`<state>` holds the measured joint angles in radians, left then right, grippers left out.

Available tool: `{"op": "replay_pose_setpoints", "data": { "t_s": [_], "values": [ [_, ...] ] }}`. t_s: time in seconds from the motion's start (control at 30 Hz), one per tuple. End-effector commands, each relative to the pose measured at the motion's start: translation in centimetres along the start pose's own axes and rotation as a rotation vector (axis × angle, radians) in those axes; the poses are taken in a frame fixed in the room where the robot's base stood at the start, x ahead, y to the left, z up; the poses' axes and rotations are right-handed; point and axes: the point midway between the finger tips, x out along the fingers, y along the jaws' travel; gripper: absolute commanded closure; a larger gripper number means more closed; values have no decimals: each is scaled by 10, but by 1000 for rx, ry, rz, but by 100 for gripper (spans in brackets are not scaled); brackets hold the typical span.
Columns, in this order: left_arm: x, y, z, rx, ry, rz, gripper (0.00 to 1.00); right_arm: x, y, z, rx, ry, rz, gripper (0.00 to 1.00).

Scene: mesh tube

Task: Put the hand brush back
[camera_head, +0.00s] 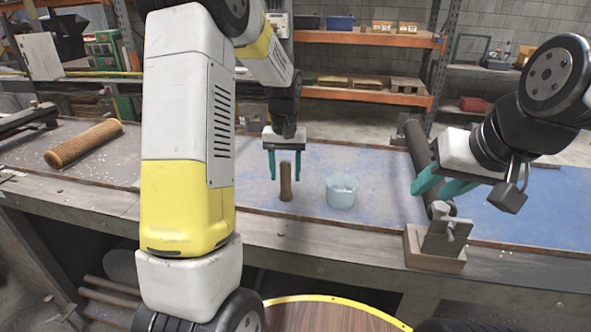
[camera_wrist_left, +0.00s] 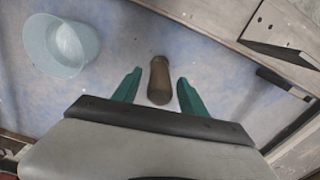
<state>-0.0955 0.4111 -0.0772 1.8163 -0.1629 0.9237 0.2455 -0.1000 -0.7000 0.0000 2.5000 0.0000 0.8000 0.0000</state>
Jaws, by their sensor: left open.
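A short brown piece (camera_head: 286,182), which looks like the hand brush's handle, stands out from the blue-stained bench top near its front edge. No bristles show. My left gripper (camera_head: 285,178) points down over it, open, with one teal finger on each side. In the left wrist view the brown piece (camera_wrist_left: 159,82) lies between the two fingertips with a gap on both sides. My right gripper (camera_head: 428,192) is at the right, its teal fingers apart beside the dark bar; whether they touch the bar is unclear.
A pale blue cup (camera_head: 341,191) stands just right of the brown piece. A brown mesh tube (camera_head: 83,144) lies at the left. A dark bar (camera_head: 418,150) runs to a clamp block (camera_head: 436,248) at the front edge. Orange shelves (camera_head: 366,94) stand behind.

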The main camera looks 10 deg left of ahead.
Motion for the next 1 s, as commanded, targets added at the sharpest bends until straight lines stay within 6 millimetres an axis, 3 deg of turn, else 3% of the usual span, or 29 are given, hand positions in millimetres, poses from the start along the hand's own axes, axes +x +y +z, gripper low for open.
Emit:
{"op": "replay_pose_setpoints", "data": {
  "t_s": [0.3,0.67,0.77,1.0],
  "values": [
    [-70,0,-1,0,4,1,50,0,0,0,0,0,0,64],
    [-111,-1,8,5,19,12,50,0,0,0,0,0,0,64],
    [-129,-3,29,20,64,41,50,0,0,0,0,0,0,64],
    [-169,-8,120,84,249,135,50,0,0,0,0,0,0,64]
  ]
}}
